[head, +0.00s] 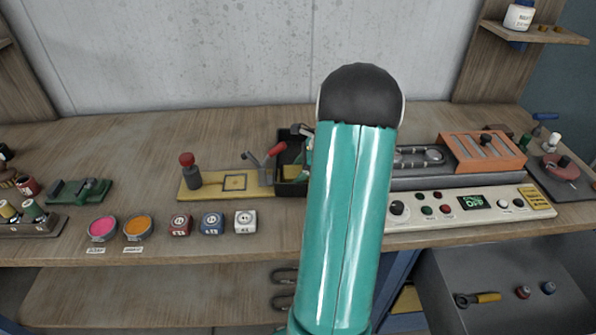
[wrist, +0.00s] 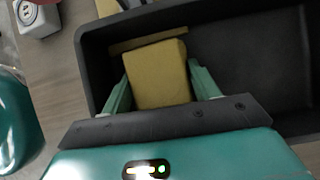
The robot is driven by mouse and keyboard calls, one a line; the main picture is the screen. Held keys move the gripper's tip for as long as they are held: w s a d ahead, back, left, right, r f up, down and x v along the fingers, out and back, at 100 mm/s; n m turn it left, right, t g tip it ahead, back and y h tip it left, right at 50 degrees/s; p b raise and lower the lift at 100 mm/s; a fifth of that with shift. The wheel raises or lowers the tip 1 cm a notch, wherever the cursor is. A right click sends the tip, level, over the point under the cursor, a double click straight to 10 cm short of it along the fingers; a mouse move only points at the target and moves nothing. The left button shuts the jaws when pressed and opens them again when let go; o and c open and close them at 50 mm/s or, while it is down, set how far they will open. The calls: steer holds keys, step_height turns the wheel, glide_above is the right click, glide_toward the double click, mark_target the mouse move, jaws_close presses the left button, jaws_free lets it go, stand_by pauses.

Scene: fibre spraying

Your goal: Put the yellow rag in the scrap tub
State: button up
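The yellow rag (wrist: 157,78) shows in the wrist view as a folded, block-like piece between the two green fingers of my gripper (wrist: 158,72). The fingers lie against its left and right sides. The black scrap tub (wrist: 93,60) surrounds the rag in this view, with its bare floor to the right. I cannot tell whether the rag touches the tub floor. In the head view the tub (head: 291,189) stands mid-bench, partly hidden behind my teal arm. The rag cannot be made out there, and only a sliver of my gripper shows.
A yellow board (head: 215,184) with a red-knobbed lever stands left of the tub. Dice-like blocks (head: 211,223) and pink and orange pots (head: 138,228) line the front edge. A control panel (head: 465,205) and an orange-topped machine (head: 482,150) are on the right.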

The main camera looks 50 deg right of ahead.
steer(key=o, duration=0.3)
steer(key=shift+r, duration=0.2)
steer(key=v, duration=1.2)
steer(key=shift+a, duration=0.1)
